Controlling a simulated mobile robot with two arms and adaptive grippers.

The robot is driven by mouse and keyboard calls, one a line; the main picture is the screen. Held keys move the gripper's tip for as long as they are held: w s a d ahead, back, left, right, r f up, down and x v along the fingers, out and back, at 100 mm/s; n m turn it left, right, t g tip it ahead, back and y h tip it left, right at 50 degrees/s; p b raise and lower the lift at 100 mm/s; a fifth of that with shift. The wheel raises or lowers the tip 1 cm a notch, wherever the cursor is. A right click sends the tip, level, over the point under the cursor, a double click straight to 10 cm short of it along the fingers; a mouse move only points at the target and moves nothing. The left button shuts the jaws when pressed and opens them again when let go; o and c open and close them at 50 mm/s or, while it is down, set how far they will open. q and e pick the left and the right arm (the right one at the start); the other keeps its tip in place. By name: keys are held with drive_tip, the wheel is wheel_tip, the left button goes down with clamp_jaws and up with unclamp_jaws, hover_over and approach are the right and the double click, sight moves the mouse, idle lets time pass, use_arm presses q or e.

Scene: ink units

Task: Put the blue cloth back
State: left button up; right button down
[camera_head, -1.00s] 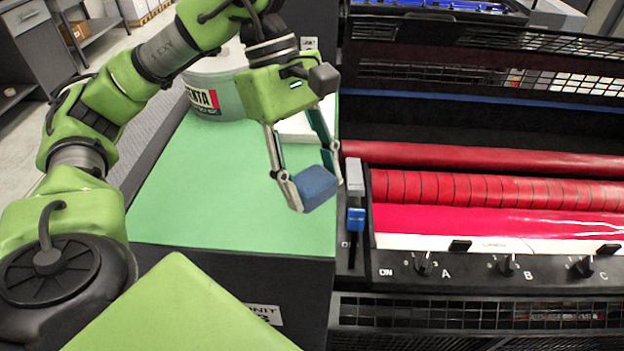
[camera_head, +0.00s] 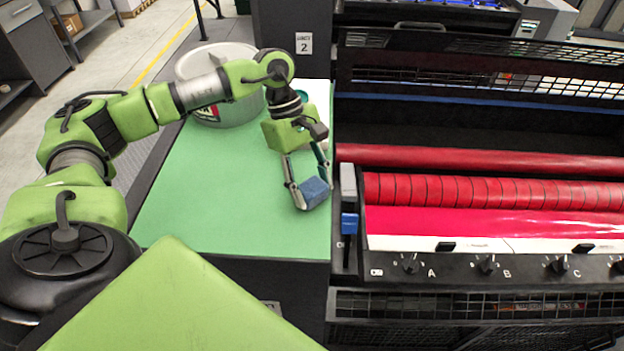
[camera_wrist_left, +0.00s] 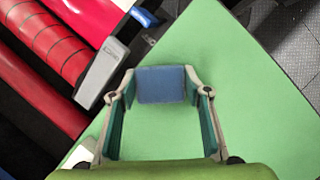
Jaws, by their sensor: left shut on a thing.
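The blue cloth (camera_head: 313,193) is a small folded block. My left gripper (camera_head: 308,192) is shut on it, with one finger on each side, over the right part of the green table top (camera_head: 210,215). In the left wrist view the blue cloth (camera_wrist_left: 161,85) sits between the two fingertips of the left gripper (camera_wrist_left: 160,88), with the green surface behind it. I cannot tell whether the cloth touches the table top. My right gripper is not in view.
A large grey tin (camera_head: 222,65) stands at the back of the table, partly behind my arm. The ink unit with red rollers (camera_head: 470,190) is to the right. The table's front left is clear.

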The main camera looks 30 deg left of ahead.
use_arm(q)
drive_tip(key=shift+f+b, duration=0.2)
drive_tip(key=shift+b, duration=0.1)
drive_tip(key=o, duration=1.1)
drive_tip(key=shift+c, duration=0.2)
drive_tip(key=shift+r, duration=0.15)
drive_tip(key=shift+r, duration=0.2)
drive_tip(key=b+v, duration=0.3)
drive_tip(key=v, duration=0.8)
drive_tip(key=shift+a+r, duration=0.25)
